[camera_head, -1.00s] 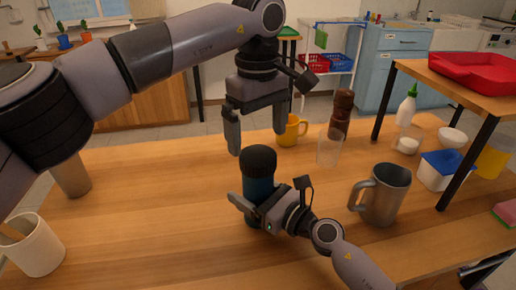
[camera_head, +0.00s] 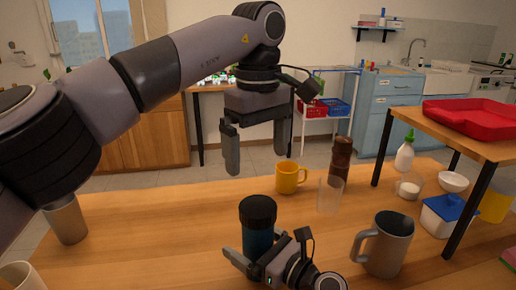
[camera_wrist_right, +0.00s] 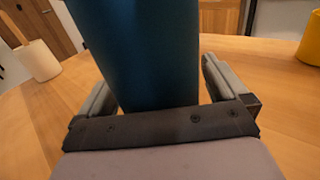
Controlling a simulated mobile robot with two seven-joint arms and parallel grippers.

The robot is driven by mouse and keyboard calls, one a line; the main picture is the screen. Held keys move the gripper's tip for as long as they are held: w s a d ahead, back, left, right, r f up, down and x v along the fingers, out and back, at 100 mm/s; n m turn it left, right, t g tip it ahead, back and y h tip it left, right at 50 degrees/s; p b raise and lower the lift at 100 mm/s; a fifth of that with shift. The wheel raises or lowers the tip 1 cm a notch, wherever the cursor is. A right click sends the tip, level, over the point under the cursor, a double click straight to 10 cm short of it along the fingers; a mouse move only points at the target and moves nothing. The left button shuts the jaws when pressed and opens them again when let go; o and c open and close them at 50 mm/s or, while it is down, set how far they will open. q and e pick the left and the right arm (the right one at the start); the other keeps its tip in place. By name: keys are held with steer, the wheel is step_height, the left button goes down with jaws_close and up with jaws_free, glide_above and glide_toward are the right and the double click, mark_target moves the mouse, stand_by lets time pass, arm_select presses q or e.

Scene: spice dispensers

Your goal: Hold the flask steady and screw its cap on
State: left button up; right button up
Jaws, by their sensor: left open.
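The flask (camera_head: 257,242) is a dark blue cylinder standing upright on the wooden table. Its black cap (camera_head: 258,210) sits on top of it; how tightly it is seated cannot be seen. My right gripper (camera_head: 248,264) is low at the flask, with its fingers on both sides of the body. In the right wrist view the blue flask body (camera_wrist_right: 148,55) fills the space between the fingers. My left gripper (camera_head: 258,162) is open and empty, pointing down above the cap and clear of it.
A yellow mug (camera_head: 290,179), a clear glass (camera_head: 330,195) and a brown mill (camera_head: 341,158) stand behind the flask. A grey metal mug (camera_head: 384,245) stands to the right. A raised shelf with a red tray (camera_head: 474,117) is at right.

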steer(key=shift+v, duration=3.6)
